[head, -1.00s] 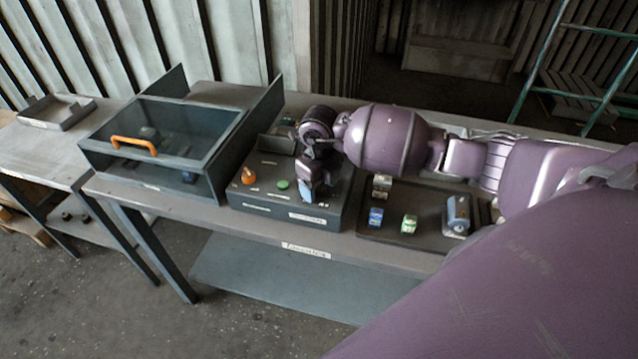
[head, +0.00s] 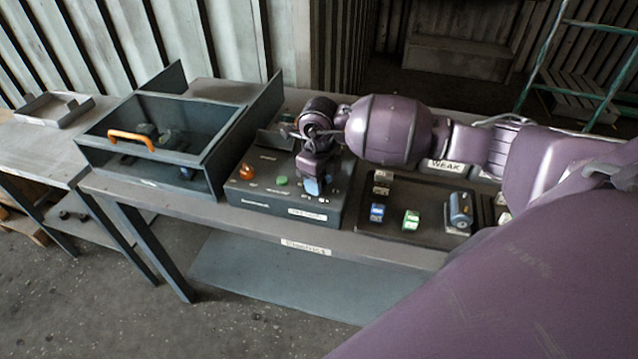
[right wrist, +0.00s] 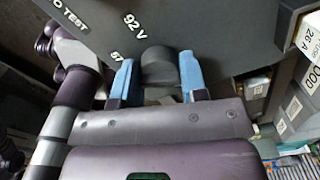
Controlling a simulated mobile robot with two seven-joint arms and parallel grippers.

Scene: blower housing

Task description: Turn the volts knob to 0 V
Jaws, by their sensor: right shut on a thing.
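The volts knob (right wrist: 158,68) is a dark grey round knob on the dark panel in the right wrist view. Printed labels near it read "92 V" and "57"; the knob's pointer cannot be made out. My right gripper (right wrist: 156,78) is shut on the knob, with one blue finger on each side. In the head view my right gripper (head: 312,186) reaches down onto the control box (head: 262,201) and hides the knob. My left gripper is not in view.
An orange knob-like part (head: 246,172) and a green button (head: 282,181) sit on the box. A dark tray (head: 388,232) with small coloured blocks lies right. A "WEAK" label (head: 447,166) shows behind my arm.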

